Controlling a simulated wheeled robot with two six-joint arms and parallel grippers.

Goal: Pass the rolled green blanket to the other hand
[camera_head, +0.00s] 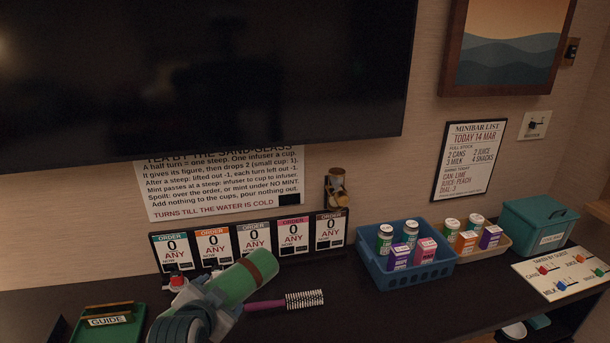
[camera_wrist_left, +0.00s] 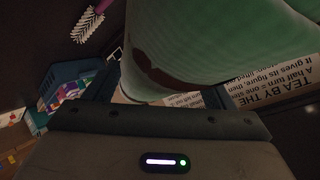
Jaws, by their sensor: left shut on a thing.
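The rolled green blanket (camera_head: 238,283) with a brown band is held above the dark counter, in front of the order cards, tilted up to the right. My left gripper (camera_head: 205,300) is shut on its lower left end. In the left wrist view the blanket (camera_wrist_left: 220,40) fills the upper right, close to the camera, and its brown band shows. The fingertips are mostly hidden by the blanket. My right gripper is in neither view.
A purple-handled brush (camera_head: 285,301) lies right of the blanket. A blue basket (camera_head: 410,274) of cans and cartons, a tan tray (camera_head: 496,248), a teal box (camera_head: 540,222) and a white board (camera_head: 562,270) stand to the right. A green tray (camera_head: 98,332) is at left.

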